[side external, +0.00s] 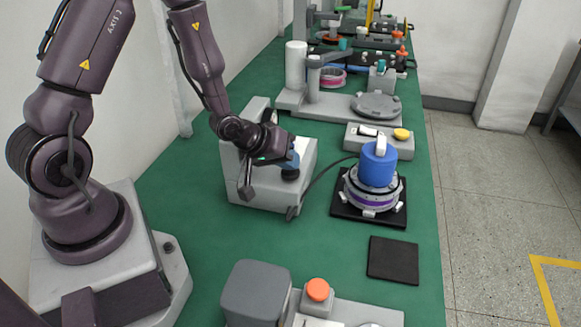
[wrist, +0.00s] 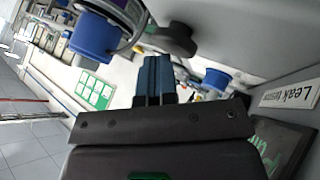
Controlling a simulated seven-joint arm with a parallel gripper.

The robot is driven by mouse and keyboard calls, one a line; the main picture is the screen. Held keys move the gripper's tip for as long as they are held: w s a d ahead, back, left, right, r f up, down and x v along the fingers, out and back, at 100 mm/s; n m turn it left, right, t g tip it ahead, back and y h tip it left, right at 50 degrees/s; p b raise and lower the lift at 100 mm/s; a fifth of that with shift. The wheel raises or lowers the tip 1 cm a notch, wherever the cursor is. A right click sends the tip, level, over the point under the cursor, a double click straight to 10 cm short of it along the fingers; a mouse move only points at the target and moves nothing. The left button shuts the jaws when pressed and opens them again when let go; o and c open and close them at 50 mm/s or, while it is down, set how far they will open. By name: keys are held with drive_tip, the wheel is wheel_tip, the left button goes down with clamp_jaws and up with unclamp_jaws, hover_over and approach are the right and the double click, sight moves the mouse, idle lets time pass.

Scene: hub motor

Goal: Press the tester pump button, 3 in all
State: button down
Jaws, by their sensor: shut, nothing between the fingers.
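A dark round knob (side external: 290,175), which looks like the pump button, sits on the tester's front side. In the wrist view a dark rounded knob (wrist: 176,40) shows just beyond the fingertips. My gripper (side external: 294,160) is shut and empty, with its blue fingers close above the knob in the side view. The closed fingers also show in the wrist view (wrist: 153,62). I cannot tell whether they touch the knob.
A blue cap (side external: 376,168) with a white top sits on the hub motor (side external: 370,199) on a black mat right of the tester. A dark hose (side external: 322,182) runs between. A grey box with a yellow button (side external: 402,134) stands behind; a black pad (side external: 393,260) lies in front.

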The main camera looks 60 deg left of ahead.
drive_tip(key=shift+s+a+r, duration=0.15)
drive_tip(key=shift+a+r, duration=0.1)
drive_tip(key=shift+r, duration=0.2)
drive_tip(key=shift+s+a+r, duration=0.15)
drive_tip(key=shift+a+r, duration=0.1)
drive_tip(key=shift+r, duration=0.2)
drive_tip(key=shift+w+d+r, duration=0.1)
drive_tip(key=shift+r, duration=1.05)
drive_tip(key=shift+w+r, duration=0.1)
drive_tip(key=shift+r, duration=1.3)
drive_tip(key=shift+d, duration=0.1)
drive_tip(key=s+d+r+m+g, duration=0.1)
drive_tip(key=s+d+r+m, duration=0.2)
drive_tip(key=s+r, duration=0.6)
drive_tip(key=s+d+r+m+g, duration=0.2)
drive_tip(key=s+r+m, duration=0.3)
drive_tip(key=s+r, duration=0.4)
drive_tip(key=shift+d+g+y, duration=0.3)
drive_tip(key=shift+d+y, duration=0.1)
drive_tip(key=shift+d, duration=0.25)
